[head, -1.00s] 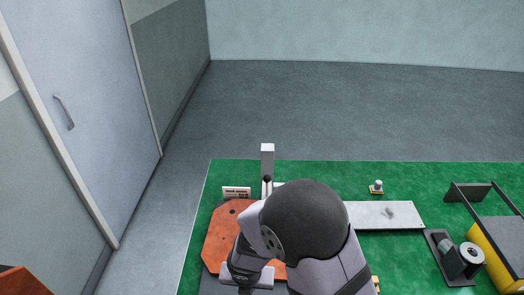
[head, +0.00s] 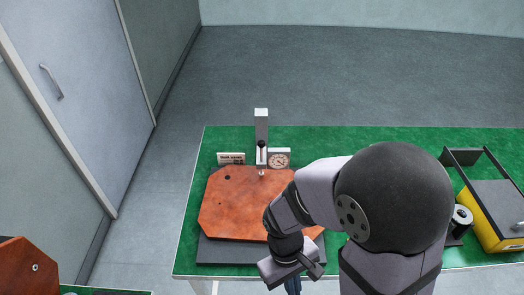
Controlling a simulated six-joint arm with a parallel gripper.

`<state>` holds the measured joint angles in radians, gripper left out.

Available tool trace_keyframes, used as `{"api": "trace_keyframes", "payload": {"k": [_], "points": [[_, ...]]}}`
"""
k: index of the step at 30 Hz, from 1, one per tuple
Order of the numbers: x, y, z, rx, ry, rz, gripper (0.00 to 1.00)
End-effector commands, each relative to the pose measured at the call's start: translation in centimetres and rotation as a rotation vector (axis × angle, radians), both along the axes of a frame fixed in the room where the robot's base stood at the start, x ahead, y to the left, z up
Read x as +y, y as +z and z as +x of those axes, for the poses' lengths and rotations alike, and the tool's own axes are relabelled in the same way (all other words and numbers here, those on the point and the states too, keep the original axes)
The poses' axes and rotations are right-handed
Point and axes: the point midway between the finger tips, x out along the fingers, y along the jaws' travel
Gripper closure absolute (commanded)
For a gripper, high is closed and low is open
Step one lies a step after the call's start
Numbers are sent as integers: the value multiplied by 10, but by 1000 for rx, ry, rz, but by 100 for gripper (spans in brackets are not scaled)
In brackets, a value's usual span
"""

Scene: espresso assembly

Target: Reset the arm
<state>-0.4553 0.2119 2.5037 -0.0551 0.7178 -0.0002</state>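My arm stands in the right centre of the head view, in front of the green-topped table (head: 350,140). My gripper (head: 292,282) is at the bottom centre, low and near the table's front edge. Its fingers are mostly hidden or cut off at the frame's bottom, so I cannot see whether it is open or holds anything. A reddish-brown board (head: 235,205) with clipped corners lies on a dark base (head: 225,252) to the left of my arm. My wrist covers part of the board's right side.
A grey upright post (head: 261,125), a small sign (head: 231,158) and a dial (head: 279,160) stand behind the board. A yellow-sided box (head: 482,232) with a black handle is at the right, beside a dark cylindrical part (head: 462,216). Another brown panel (head: 28,262) is at the lower left.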

Motion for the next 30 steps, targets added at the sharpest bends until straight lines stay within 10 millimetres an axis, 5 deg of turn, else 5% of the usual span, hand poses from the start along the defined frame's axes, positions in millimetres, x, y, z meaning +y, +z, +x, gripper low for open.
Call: {"api": "trace_keyframes", "payload": {"k": [12,30], "points": [[-61,58,52,-274,-448,102,100],[-72,59,53,-281,-493,96,100]]}}
